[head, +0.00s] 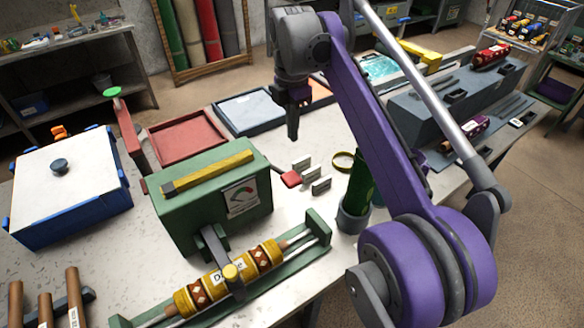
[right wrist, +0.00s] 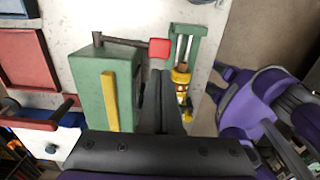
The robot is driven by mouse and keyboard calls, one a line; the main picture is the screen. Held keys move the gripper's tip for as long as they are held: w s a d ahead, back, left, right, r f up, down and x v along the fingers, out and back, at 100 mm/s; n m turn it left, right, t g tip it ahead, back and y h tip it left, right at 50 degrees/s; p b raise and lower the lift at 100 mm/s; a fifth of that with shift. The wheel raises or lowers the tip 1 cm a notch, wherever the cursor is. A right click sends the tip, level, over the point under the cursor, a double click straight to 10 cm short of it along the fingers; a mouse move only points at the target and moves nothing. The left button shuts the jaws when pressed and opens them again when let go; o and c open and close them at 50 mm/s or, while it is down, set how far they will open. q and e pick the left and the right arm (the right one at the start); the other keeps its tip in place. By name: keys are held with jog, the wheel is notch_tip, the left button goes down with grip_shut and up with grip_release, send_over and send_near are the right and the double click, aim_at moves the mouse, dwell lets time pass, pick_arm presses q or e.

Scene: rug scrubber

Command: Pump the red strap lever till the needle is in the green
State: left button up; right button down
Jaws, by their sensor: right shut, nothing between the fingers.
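The green box (head: 205,205) stands on the table with a yellow bar (head: 208,172) on top. It also shows in the right wrist view (right wrist: 93,90). A dial gauge (head: 242,197) is on its right face; its needle is too small to read. A red-ended lever (head: 290,179) sticks out beside the box; its red end (right wrist: 159,48) and grey rod show in the right wrist view. A flat red bar (head: 128,138) with a green knob stands behind the box's left side. My right gripper (head: 293,132) is shut and empty, pointing down above the table, apart from the red-ended lever. My left gripper is out of view.
A banded yellow roller (head: 190,299) lies in a green frame in front of the box. A green cylinder (head: 361,180) stands in a grey holder at right. A white-topped blue box (head: 60,190) stands left, a red tray (head: 187,138) behind. Small grey clips (head: 320,186) lie near the lever.

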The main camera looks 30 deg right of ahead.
aim_at(293, 178)
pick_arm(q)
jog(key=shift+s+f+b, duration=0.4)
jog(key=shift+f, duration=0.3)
pick_arm(e)
notch_tip(293, 178, down, 13)
jog(key=shift+r, duration=0.15)
jog(key=shift+s+f+t+b, duration=0.35)
jog(key=shift+s+f+t, duration=0.05)
jog(key=shift+f, duration=0.35)
pick_arm(q)
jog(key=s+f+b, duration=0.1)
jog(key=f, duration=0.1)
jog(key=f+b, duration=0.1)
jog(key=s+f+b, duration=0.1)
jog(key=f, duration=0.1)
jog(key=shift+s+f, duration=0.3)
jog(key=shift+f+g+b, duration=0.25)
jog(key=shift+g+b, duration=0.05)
jog(key=shift+b, duration=0.1)
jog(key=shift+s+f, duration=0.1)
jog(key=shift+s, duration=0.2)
pick_arm(e)
jog(key=s+f+t, duration=0.3)
jog(key=f, duration=0.5)
jog(key=shift+f+t, duration=0.4)
